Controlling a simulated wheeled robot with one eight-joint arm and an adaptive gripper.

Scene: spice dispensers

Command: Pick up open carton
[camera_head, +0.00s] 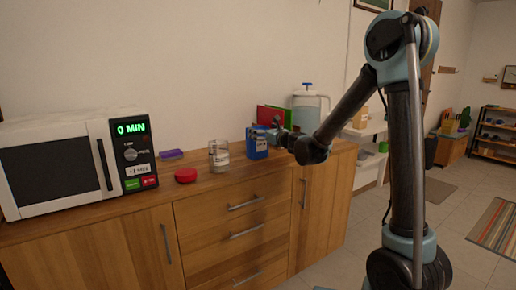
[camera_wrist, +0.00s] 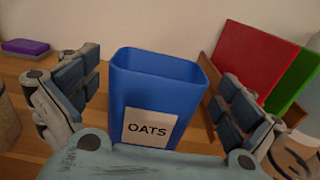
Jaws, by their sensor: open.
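The open carton is a blue, open-topped box (camera_wrist: 185,85) with a white label reading OATS. It stands upright on the wooden cabinet top, and in the head view it is the small blue box (camera_head: 258,146) near the cabinet's right part. My gripper (camera_wrist: 155,105) is open, with one finger on each side of the carton in the wrist view. Gaps show between the fingers and the carton's sides. In the head view my gripper (camera_head: 275,136) is at the carton's right side, small and partly merged with it. The carton's lower part is hidden by my gripper's palm in the wrist view.
Red (camera_wrist: 256,55) and green boards stand in a holder behind the right finger. A glass jar (camera_head: 219,155), a red lid (camera_head: 186,175), a purple sponge (camera_head: 171,154) and a microwave (camera_head: 75,165) are to the left. A pitcher (camera_head: 308,108) stands behind my arm.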

